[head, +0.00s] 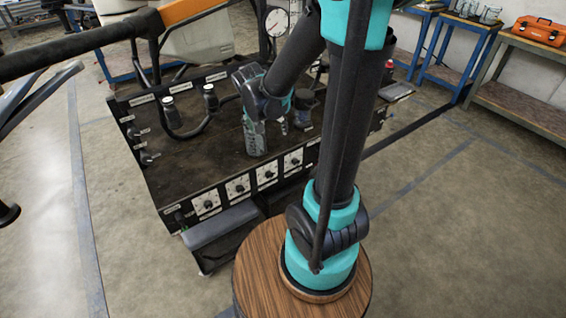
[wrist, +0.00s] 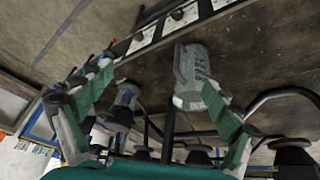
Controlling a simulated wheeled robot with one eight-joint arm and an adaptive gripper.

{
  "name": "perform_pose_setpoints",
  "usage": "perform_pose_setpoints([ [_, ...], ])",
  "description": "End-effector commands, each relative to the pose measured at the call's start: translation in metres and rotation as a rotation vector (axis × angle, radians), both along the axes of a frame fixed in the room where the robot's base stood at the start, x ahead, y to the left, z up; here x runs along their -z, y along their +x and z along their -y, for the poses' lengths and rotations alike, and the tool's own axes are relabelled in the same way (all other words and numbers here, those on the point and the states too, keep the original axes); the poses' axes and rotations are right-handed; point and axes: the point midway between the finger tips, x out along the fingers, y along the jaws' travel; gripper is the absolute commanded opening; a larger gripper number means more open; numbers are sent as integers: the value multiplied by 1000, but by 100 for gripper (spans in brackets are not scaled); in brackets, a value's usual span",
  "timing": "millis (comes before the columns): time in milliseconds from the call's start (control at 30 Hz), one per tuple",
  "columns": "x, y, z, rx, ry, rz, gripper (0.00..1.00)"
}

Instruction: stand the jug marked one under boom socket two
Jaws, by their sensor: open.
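My gripper (head: 268,112) is over the middle of the dark bench, partly hidden by my own arm. In the wrist view its two green-padded fingers (wrist: 155,85) are spread apart. A grey upright block with markings (head: 254,140) stands just below and left of the gripper. It seems to be the marked grey object (wrist: 188,72) near the right fingertip in the wrist view. I cannot read a number on it, nor tell if it is the jug. Two dark nozzle-like fittings (head: 169,107) stand at the back left by small white labels. I cannot read which is socket two.
The bench front (head: 237,187) carries several dials. A black hose (head: 187,133) loops over the bench top at the left. Clear vessels (head: 490,14) sit on a blue stand at the back right. The floor at right is clear.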

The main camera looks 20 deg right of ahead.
Motion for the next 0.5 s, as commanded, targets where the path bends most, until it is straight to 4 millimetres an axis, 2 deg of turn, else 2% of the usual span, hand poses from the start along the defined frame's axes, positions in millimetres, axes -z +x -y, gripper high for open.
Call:
perform_pose_setpoints([
  [33, 1, -22, 8, -42, 11, -12, 91],
  [100, 5, -49, 14, -121, 27, -28, 91],
  [300, 20, -117, 21, -328, 59, -37, 91],
  [400, 26, -138, 20, -403, 67, -30, 91],
  [500, 31, -151, 18, -450, 71, -24, 91],
])
